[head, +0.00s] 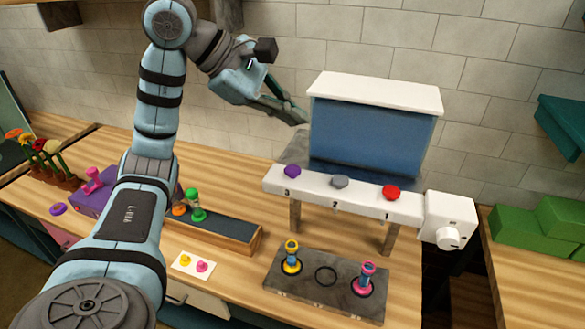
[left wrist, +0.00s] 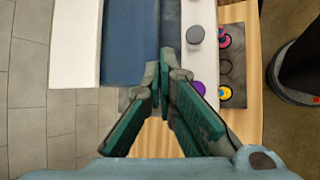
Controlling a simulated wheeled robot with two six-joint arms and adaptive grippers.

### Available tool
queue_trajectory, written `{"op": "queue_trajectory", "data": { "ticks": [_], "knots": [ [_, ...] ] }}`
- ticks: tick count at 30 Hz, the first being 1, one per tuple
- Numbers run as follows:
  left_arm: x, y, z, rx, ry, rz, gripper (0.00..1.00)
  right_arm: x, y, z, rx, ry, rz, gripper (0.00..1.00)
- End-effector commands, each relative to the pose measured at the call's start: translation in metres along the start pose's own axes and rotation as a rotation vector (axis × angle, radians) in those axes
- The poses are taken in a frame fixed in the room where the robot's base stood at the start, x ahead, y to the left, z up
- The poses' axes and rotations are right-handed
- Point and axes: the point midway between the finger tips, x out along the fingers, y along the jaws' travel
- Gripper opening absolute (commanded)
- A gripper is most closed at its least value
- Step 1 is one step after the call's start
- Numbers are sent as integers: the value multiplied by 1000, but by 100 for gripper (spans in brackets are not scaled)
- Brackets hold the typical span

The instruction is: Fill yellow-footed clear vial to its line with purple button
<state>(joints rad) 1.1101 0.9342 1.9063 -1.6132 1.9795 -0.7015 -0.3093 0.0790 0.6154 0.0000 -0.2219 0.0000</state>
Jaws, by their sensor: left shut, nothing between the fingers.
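The yellow-footed clear vial (head: 291,262) stands upright on the left ring of a dark slab, below the dispenser; its fill line is too small to make out. The purple button (head: 292,171), above the number 3, is at the left end of the dispenser's white front bar. My left gripper (head: 303,117) is shut and empty, raised beside the blue dispenser panel, behind and above the purple button. In the left wrist view the purple button (left wrist: 199,88) lies just right of my closed fingers (left wrist: 169,58), apart from them. My right gripper is not in view.
A grey button (head: 339,182) and red button (head: 391,192) share the bar; a white knob box (head: 449,222) stands at its right end. A pink-footed vial (head: 366,279) stands on the slab (head: 325,298)'s right ring; the middle ring is empty. A dark tray (head: 225,232) lies left.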

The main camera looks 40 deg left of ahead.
Motion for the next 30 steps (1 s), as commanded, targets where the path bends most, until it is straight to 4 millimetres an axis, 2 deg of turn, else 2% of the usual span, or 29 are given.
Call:
{"op": "queue_trajectory", "data": {
  "ticks": [6, 8, 12, 15, 21, 30],
  "knots": [
    [20, -15, -15, -1, 5, -5, 0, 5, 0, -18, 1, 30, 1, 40],
    [27, -20, -19, 1, 5, -5, 0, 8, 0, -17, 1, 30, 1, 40],
    [44, -32, -31, 3, 1, -2, 0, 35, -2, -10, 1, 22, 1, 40],
    [52, -38, -36, 2, 0, -2, 0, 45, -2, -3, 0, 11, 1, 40],
    [59, -43, -41, 2, -1, -2, 0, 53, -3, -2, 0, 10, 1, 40],
    [58, -42, -41, 2, -1, -2, 0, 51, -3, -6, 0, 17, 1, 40]
  ]
}}
